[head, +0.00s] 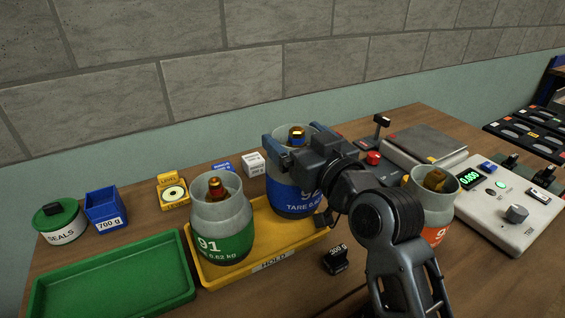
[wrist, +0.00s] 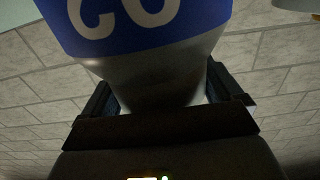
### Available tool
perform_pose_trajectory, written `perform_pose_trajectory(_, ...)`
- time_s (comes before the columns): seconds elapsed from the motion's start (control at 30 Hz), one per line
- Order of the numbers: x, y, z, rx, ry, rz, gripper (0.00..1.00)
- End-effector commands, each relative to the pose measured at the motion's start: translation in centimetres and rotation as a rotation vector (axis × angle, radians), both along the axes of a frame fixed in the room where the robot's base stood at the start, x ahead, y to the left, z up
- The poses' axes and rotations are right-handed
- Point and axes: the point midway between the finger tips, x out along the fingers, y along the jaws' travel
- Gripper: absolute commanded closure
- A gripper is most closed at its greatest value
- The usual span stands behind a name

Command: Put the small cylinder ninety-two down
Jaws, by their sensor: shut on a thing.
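Cylinder ninety-two (head: 287,196), grey with a blue band and a brass valve, is upright at the right part of the yellow HOLD tray (head: 212,279). I cannot tell whether its base touches the tray or hangs just above it. My gripper (head: 297,148) is shut on its grey upper part, a finger on each side. In the wrist view the blue band of cylinder ninety-two (wrist: 140,22) and its grey shoulder fill the space between the fingers (wrist: 160,100). My arm hides part of its right side.
Green-banded cylinder 91 (head: 222,222) stands in the tray, left of ninety-two. An orange-banded cylinder (head: 432,206) stands right, partly behind my arm. A black weight (head: 336,259) sits before the tray. A green tray (head: 112,280) is empty. The scale (head: 510,205) reads 0.000.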

Motion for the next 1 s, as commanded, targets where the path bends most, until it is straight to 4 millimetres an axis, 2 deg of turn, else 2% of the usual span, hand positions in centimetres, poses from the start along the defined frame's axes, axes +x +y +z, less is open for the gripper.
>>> perform_pose_trajectory(0.1, -0.7, 1.4, -0.6, 0.002, -0.003, 0.001, 0.92)
perform_pose_trajectory(0.23, -1.1, 2.1, -1.0, 0.004, -0.006, 0.0, 0.92)
perform_pose_trajectory(0.33, -1.2, 2.2, -1.6, 0.003, -0.004, 0.0, 0.92)
perform_pose_trajectory(0.63, -1.1, 2.1, -5.0, 0.003, -0.004, -0.002, 0.92)
perform_pose_trajectory(1.0, -1.1, 2.2, -5.4, 0.003, -0.006, -0.001, 0.92)
